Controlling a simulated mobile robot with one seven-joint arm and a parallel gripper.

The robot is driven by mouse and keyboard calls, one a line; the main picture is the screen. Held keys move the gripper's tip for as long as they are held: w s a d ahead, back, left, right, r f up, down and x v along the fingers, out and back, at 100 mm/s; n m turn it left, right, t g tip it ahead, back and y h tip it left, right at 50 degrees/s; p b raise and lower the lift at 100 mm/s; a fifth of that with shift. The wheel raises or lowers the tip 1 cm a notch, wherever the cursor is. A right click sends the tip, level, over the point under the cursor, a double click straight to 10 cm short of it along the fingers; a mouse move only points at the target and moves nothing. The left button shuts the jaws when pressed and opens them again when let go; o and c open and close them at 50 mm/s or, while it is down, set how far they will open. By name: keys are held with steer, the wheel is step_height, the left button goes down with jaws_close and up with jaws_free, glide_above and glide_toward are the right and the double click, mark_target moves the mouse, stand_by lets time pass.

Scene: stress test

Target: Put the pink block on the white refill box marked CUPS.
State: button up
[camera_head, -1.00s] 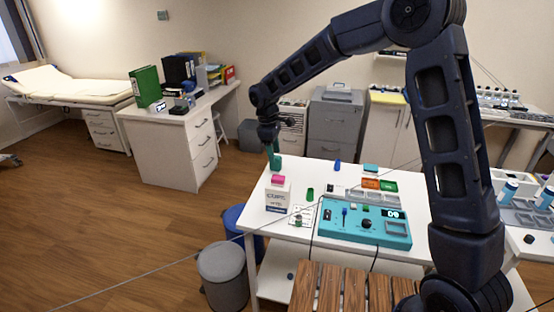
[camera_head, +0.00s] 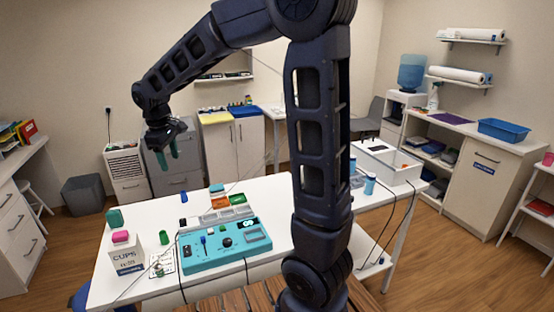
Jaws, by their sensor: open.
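The pink block (camera_head: 121,237) appears to rest on top of the white refill box marked CUPS (camera_head: 125,260), at the left end of the white table (camera_head: 105,289). The box stands upright. My gripper (camera_head: 166,159), with green fingers pointing down, is open and empty. It is raised, up and to the right of the block in the picture, clear of both block and box.
A teal object (camera_head: 114,217) stands just behind the box. A green block (camera_head: 164,237) and a blue one (camera_head: 184,197) are to its right. A grey bin (camera_head: 83,194) stands on the floor.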

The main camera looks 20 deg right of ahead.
steer(key=s+d+r+m+t, duration=0.1)
steer(key=s+d+m, duration=0.3)
steer(key=d, duration=0.5)
steer(key=s+d+r+m+t, duration=0.1)
steer(key=s+d+m, duration=0.3)
steer(key=s+d, duration=0.5)
steer(key=s+d+m+t, duration=0.1)
steer(key=s+d+m, duration=0.2)
steer(key=s+d, duration=0.3)
steer(key=d, duration=0.4)
steer(key=shift+s+d+r+m+y, duration=0.3)
steer(key=shift+s+d+r+m, duration=0.05)
steer(key=shift+r+m, duration=0.05)
